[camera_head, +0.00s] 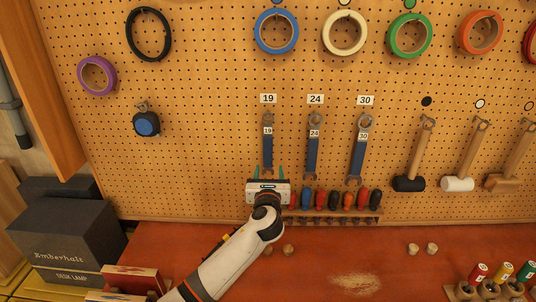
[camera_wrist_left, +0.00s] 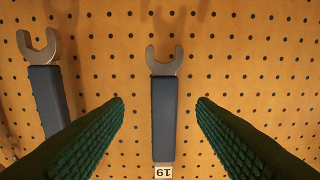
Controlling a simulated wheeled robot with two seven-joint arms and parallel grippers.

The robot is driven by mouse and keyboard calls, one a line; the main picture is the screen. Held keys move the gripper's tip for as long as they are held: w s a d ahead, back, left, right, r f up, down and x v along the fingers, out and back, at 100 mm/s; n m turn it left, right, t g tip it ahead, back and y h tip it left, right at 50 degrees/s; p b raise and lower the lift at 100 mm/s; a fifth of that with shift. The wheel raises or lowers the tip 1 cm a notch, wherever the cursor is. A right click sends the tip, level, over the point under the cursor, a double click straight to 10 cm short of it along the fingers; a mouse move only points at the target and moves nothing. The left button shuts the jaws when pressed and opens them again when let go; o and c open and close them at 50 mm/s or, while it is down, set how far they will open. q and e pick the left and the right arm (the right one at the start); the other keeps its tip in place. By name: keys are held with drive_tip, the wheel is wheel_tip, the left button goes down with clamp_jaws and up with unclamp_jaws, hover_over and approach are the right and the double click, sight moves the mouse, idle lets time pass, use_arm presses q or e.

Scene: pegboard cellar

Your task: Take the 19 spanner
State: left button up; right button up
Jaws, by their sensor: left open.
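The 19 spanner (camera_head: 268,146) hangs on the pegboard under the "19" label, its blue handle upright and its open jaw at the bottom. My left gripper (camera_head: 269,172) is open just below and in front of it, fingers pointing up at the board. In the left wrist view the 19 spanner (camera_wrist_left: 164,115) lies between the two green fingers of my left gripper (camera_wrist_left: 161,98), with a gap on each side. The 24 spanner (camera_head: 313,148) hangs to its right, and the 30 spanner (camera_head: 359,148) further right. My right gripper is not in view.
A rack of screwdrivers (camera_head: 340,212) is fixed low on the board, right of my gripper. Mallets (camera_head: 410,183) hang further right, and tape rolls (camera_head: 276,31) hang above. The red bench (camera_head: 330,260) lies below. The board left of the 19 spanner is clear as far as a tape measure (camera_head: 146,124).

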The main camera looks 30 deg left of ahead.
sight(268, 162)
use_arm(q)
drive_tip(key=shift+x, duration=0.9)
drive_tip(key=b+x, duration=0.3)
drive_tip(key=x, duration=0.1)
drive_tip(key=shift+a+f+b, duration=0.1)
drive_tip(key=shift+a+b, duration=0.15)
drive_tip(key=shift+b, duration=0.15)
drive_tip(key=shift+w+a, duration=0.1)
drive_tip(key=shift+w, duration=0.15)
drive_tip(key=shift+s, duration=0.2)
drive_tip(key=c, duration=0.5)
clamp_jaws()
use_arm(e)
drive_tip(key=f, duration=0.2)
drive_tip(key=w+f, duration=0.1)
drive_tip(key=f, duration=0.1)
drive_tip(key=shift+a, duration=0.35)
